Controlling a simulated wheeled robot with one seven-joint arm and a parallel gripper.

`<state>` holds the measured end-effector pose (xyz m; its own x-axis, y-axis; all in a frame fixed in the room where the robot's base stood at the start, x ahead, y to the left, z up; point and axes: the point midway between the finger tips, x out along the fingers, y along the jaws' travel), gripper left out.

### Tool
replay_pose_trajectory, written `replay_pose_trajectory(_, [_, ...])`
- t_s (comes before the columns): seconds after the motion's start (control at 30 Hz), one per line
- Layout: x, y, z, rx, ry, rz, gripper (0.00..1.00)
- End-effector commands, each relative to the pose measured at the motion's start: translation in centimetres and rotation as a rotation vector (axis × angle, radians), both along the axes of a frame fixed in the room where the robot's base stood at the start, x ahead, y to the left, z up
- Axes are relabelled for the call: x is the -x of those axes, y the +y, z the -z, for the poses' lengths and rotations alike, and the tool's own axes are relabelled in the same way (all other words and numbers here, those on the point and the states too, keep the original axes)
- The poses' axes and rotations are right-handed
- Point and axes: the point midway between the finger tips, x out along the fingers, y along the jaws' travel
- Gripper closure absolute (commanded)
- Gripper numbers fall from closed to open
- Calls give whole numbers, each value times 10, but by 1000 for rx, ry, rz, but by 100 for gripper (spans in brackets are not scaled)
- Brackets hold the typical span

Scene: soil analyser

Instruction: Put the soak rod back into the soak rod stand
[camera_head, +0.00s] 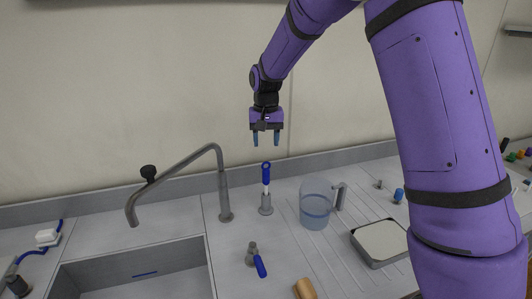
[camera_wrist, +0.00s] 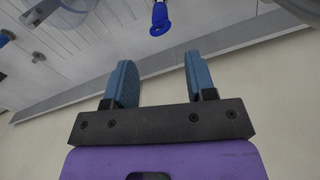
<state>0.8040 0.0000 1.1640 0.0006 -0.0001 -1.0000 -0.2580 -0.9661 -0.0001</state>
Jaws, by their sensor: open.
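A rod with a blue ring top and a white lower shaft (camera_head: 266,175), which looks like the soak rod, stands upright with its lower end in a small grey stand (camera_head: 265,209). Its blue ring also shows at the top of the wrist view (camera_wrist: 160,22). My gripper (camera_head: 266,140) is in the air just above the rod's top, fingers pointing down. Its two blue fingers are apart and empty, also in the wrist view (camera_wrist: 160,75). A gap shows between the fingertips and the ring. The rod's lowest part is hidden in the stand.
A clear jug (camera_head: 315,208) with bluish liquid stands right of the stand. A grey tap (camera_head: 222,180) and sink (camera_head: 140,272) are at left. A blue-levered fitting (camera_head: 254,256), a wooden piece (camera_head: 305,289) and a shallow metal tray (camera_head: 380,242) lie nearer.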

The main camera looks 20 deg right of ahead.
Motion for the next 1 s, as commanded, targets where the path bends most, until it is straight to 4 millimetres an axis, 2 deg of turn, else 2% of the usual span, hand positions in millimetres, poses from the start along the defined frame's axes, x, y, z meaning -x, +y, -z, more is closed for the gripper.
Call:
replay_pose_trajectory(0.33, [2, -1, -15, -1, -3, -1, 49])
replay_pose_trajectory(0.47, [17, -7, -34, -10, -27, -9, 49])
replay_pose_trajectory(0.57, [39, -14, -60, -21, -57, -24, 49])
replay_pose_trajectory(0.7, [80, -26, -96, -34, -109, -52, 49])
replay_pose_trajectory(1.0, [174, -47, -149, -37, -222, -118, 49])
